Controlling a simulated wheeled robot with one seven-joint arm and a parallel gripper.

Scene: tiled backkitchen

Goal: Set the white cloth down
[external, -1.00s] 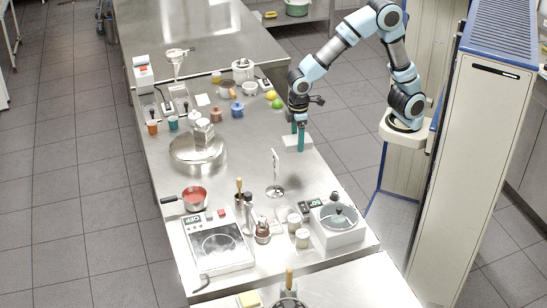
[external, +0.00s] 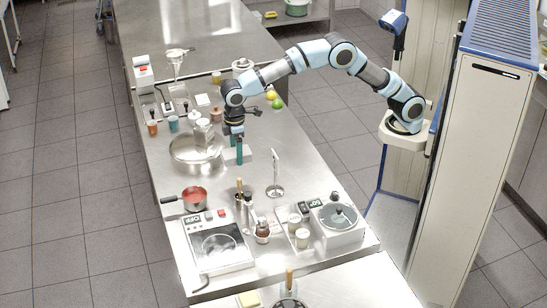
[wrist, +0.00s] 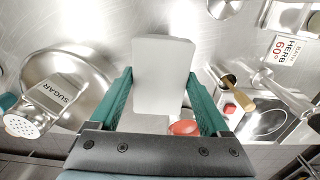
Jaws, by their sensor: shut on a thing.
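The white cloth (wrist: 163,72) is a pale, flat, folded-looking block in the wrist view. It sits between the teal fingers of my gripper (wrist: 163,95), which is shut on it. In the external view, my gripper (external: 239,157) is over the middle of the steel counter (external: 235,183), fingers pointing down. The cloth (external: 247,154) shows there as a small pale patch at the fingertips, partly hidden by them. I cannot tell whether its underside touches the counter.
A wide round steel pan (external: 181,163) with a sugar shaker (wrist: 47,103) on it lies close left. A red-filled saucepan (external: 193,198), a hotplate (external: 218,250) and a thin metal stand (external: 275,188) are nearer the front. Counter to the right of my gripper is clear.

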